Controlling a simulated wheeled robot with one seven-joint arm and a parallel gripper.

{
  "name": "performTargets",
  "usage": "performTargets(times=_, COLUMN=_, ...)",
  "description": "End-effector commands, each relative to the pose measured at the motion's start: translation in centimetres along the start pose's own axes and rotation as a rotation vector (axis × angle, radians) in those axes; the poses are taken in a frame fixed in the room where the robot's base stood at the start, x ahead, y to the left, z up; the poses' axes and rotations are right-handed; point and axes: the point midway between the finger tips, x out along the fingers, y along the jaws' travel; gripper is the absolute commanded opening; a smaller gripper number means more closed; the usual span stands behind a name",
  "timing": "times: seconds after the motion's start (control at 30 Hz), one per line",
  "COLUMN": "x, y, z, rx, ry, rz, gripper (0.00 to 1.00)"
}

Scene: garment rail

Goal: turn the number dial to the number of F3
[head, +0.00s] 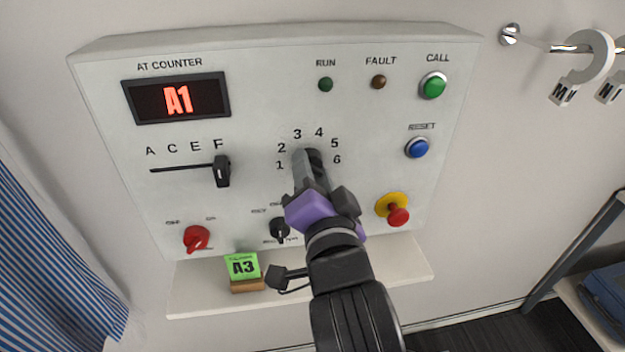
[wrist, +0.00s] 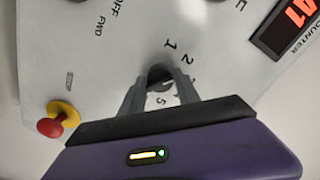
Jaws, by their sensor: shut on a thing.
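The number dial (wrist: 158,74) is a dark round knob ringed by the numbers 1 to 6. My gripper (head: 309,163) reaches to it in the head view and covers most of it. In the wrist view, the two grey fingers of my gripper (wrist: 160,84) stand on either side of the knob, shut on it. Which number the dial points at is hidden. The letter slider (head: 222,171) has its black handle below F. The red display (head: 177,99) reads A1.
Below the dial is a black selector knob (head: 280,231), close to my arm. A red knob (head: 196,238) and a red mushroom button (head: 397,215) sit at the sides.

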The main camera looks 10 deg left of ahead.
Motion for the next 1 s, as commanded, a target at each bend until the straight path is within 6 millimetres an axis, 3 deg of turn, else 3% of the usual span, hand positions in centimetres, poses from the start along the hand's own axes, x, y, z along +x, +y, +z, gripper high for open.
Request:
performTargets(times=0.5, x=-0.01, y=0.11, z=0.06, rx=0.414, ry=0.001, rz=-0.001, gripper=0.00)
performTargets(times=1.0, x=0.01, y=0.06, z=-0.08, rx=0.549, ry=0.002, rz=0.001, gripper=0.00)
